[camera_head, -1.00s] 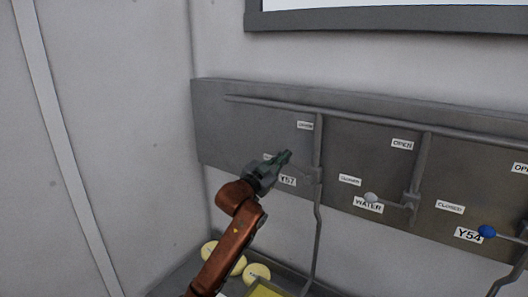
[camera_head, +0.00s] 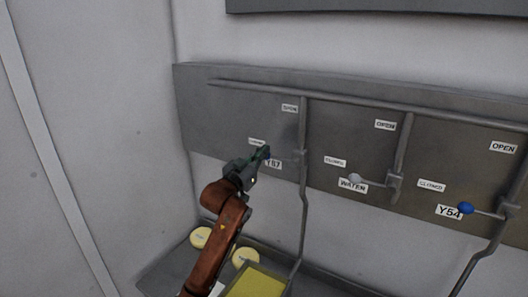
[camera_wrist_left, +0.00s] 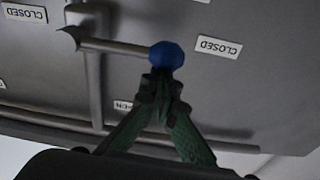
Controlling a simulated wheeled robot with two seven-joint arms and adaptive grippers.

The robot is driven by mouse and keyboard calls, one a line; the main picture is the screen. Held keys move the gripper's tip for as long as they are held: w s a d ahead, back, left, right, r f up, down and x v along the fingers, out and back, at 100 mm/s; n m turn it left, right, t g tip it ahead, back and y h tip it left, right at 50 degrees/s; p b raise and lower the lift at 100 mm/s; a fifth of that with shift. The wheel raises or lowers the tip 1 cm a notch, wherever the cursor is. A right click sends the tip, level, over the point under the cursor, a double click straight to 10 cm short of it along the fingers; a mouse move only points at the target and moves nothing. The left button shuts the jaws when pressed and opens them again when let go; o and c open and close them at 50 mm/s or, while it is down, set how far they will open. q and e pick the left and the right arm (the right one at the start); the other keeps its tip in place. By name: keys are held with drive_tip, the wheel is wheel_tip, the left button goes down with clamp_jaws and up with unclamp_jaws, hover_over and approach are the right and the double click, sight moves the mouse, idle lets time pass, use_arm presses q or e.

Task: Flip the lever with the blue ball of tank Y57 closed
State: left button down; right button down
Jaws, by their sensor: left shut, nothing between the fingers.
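The Y57 label (camera_head: 273,164) is on the grey wall panel, left of a vertical pipe. The Y57 lever's blue ball (camera_head: 267,154) shows just above it, partly covered by my left gripper (camera_head: 261,154). In the left wrist view, which is upside down, the blue ball (camera_wrist_left: 166,55) ends a grey lever (camera_wrist_left: 118,47) running sideways from the pipe valve. A CLOSED label (camera_wrist_left: 219,47) is beside the ball. My left gripper's green fingertips (camera_wrist_left: 160,82) are shut, empty and right at the ball; I cannot tell if they touch it. My right gripper is not in view.
The WATER lever with a white ball (camera_head: 354,178) and the Y54 lever with a blue ball (camera_head: 465,208) are farther right on the panel. Below are yellow round objects (camera_head: 201,237) and a yellow-topped box (camera_head: 258,283). Bare wall lies left.

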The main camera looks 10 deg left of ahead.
use_arm(q)
drive_tip(key=shift+f, duration=0.4)
drive_tip(key=r+p, duration=0.2)
drive_tip(key=r, duration=0.1)
drive_tip(key=w+r+p, duration=0.1)
drive_tip(key=r+p, duration=0.1)
drive_tip(key=shift+d, duration=0.15)
drive_tip(key=b+v, duration=0.4)
drive_tip(key=v, duration=0.6)
drive_tip(key=shift+s+b, duration=0.2)
drive_tip(key=shift+b, duration=0.15)
drive_tip(key=shift+f, duration=0.1)
